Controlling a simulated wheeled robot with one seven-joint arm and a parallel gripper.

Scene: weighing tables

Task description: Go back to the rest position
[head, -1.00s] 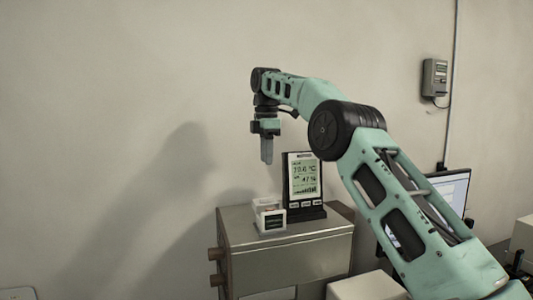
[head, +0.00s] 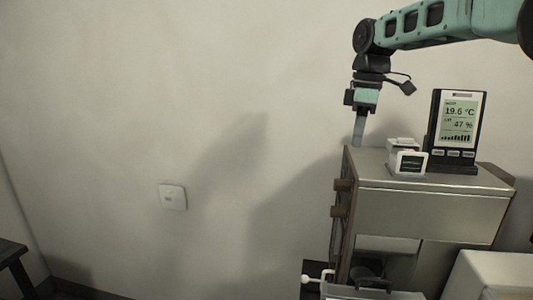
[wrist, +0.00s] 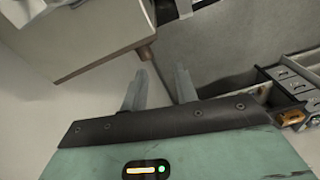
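My gripper (head: 359,140) hangs with its fingers pointing down at the upper left corner of the metal cabinet (head: 430,215) in the head view. In the wrist view my gripper (wrist: 161,72) shows two grey fingers spread apart, with nothing held between them. My teal arm reaches in from the upper right of the head view. A small white box with a dark label (head: 408,162) stands on the cabinet top, to the right of the fingers and apart from them.
A display (head: 458,130) reading temperature and humidity stands on the cabinet beside the box. Brown knobs (head: 342,185) stick out of the cabinet's left side. A white wall plate (head: 172,197) is on the bare wall. A dark table edge (head: 12,252) shows at far left.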

